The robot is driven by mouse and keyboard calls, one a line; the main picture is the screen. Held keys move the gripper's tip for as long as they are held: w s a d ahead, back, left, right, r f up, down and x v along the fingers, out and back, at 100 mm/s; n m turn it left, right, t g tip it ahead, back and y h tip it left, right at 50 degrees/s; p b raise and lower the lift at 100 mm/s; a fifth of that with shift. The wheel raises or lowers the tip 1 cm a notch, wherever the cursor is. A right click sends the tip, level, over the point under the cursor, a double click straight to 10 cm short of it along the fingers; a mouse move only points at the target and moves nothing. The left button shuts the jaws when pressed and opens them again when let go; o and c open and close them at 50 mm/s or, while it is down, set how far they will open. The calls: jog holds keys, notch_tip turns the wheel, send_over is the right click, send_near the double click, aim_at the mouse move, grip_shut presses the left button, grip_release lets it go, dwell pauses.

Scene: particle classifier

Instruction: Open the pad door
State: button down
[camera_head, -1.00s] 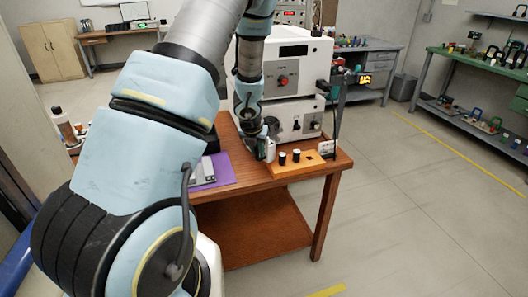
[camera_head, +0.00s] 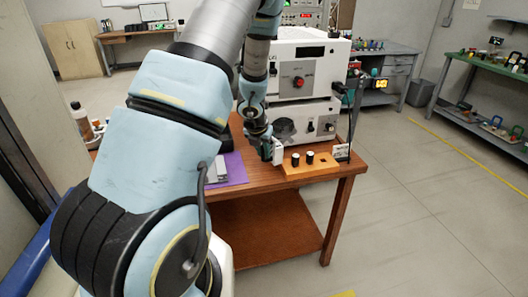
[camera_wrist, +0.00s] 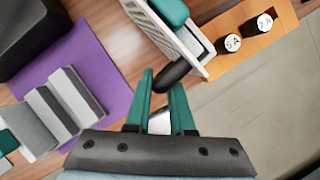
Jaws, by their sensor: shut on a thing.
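The white particle classifier (camera_head: 300,88) stands on the brown table, with a dark round opening (camera_head: 286,130) in the front of its lower unit. A small white panel, which looks like the pad door (camera_head: 278,152), stands out in front of it. In the wrist view the door (camera_wrist: 160,22) is a ribbed white plate with a teal part, lying at a slant. A black handle (camera_wrist: 172,75) sits at its lower edge. My gripper (camera_head: 268,152) is beside the panel. In the wrist view its teal fingers (camera_wrist: 163,90) are closed in around the handle, partly hiding their contact.
An orange block (camera_head: 308,168) with two black, white-topped pegs (camera_wrist: 258,24) is just right of my gripper. A purple mat (camera_head: 232,172) with a grey stepped piece (camera_wrist: 62,97) lies to the left. A thin dark post rises near the table's right corner.

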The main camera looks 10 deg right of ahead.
jog(key=shift+w+r, duration=0.15)
jog(key=shift+w, duration=0.1)
jog(key=c, duration=1.1)
grip_release()
jog(key=p+v, duration=0.3)
jog(key=v, duration=0.7)
jog(key=shift+s+a+r, duration=0.1)
jog(key=shift+s+r, duration=0.15)
jog(key=shift+r, duration=0.05)
